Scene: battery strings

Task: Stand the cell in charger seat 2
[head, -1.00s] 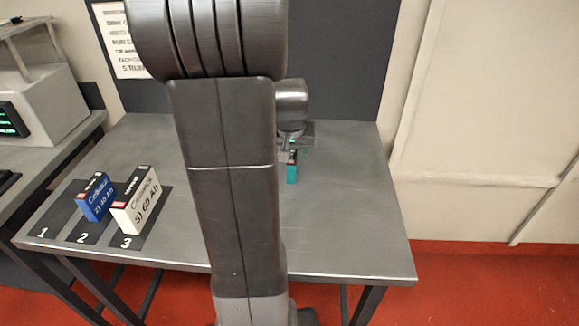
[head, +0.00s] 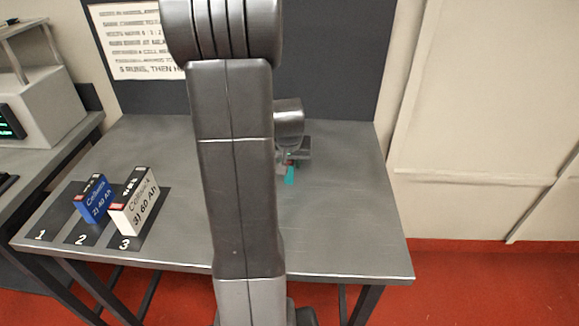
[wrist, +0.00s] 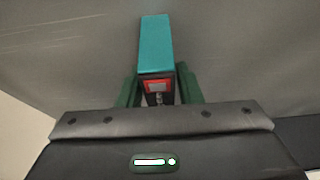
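A teal cell (head: 290,177) stands on the right half of the grey table, partly hidden under my gripper. The wrist view shows the teal cell (wrist: 156,45) between my gripper's green fingers (wrist: 160,90), its dark end with a red-and-grey mark toward the palm. Thin light gaps show beside the cell, so the fingers look open around it. My gripper (head: 292,160) is at the top of the cell. Dark strips numbered 1, 2 (head: 80,239) and 3 are at the table's left. A blue cell (head: 93,200) stands on strip 2, a white cell (head: 134,203) on strip 3; strip 1 looks empty.
The grey table (head: 345,230) is bare around the teal cell. A dark panel with a printed notice (head: 140,40) rises behind it. A device with a green-lit screen (head: 10,122) stands on a bench at the left. My arm hides the table's middle.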

